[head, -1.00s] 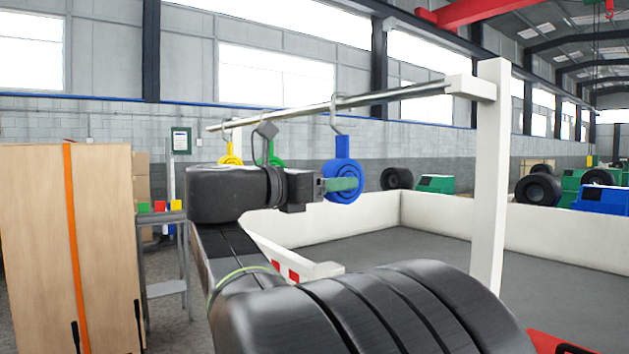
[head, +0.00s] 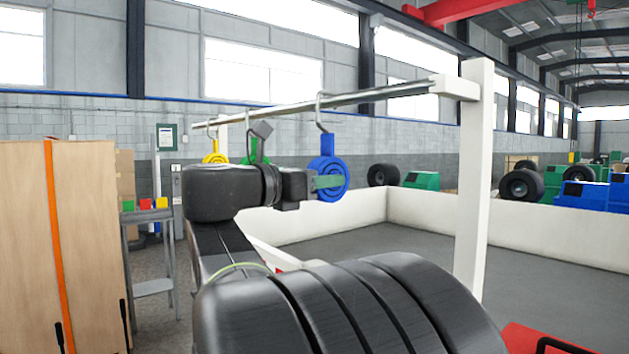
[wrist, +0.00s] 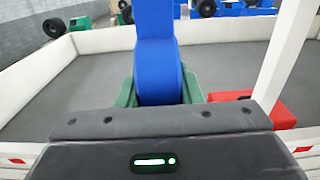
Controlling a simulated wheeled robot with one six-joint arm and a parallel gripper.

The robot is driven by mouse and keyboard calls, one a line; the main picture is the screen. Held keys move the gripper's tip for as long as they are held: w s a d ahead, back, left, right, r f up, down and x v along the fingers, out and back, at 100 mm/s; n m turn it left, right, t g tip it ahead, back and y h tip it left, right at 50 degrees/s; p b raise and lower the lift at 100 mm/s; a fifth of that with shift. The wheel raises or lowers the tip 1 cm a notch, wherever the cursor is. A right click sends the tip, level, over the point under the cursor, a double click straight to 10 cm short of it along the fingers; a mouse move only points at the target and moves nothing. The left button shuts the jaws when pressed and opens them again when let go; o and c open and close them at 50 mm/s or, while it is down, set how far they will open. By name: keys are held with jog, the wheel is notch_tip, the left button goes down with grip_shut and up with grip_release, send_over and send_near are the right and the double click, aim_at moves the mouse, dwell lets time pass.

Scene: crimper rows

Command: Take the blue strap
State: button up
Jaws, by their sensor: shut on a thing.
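The blue strap (head: 328,178) is a coiled blue roll with a block on top, hanging from a hook on the metal rail (head: 345,96) in the head view. My gripper (head: 330,182) is shut on it, with a green finger across its face. In the wrist view the blue strap (wrist: 158,60) stands upright between the green fingers of my gripper (wrist: 160,92). The hook still passes over the rail. A green strap (head: 256,152) and a yellow strap (head: 215,152) hang further left on the rail, the green one partly hidden by my arm.
A white post (head: 474,180) holds the rail's right end. A low white wall (head: 425,212) encloses a grey floor area. A wooden cabinet (head: 90,240) and a small grey shelf stand (head: 150,215) with coloured blocks stand at the left.

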aim_at(317, 161)
jog(key=shift+r+p, duration=1.75)
jog(key=shift+p, duration=0.2)
jog(key=p+v, duration=0.3)
jog(key=v, duration=0.9)
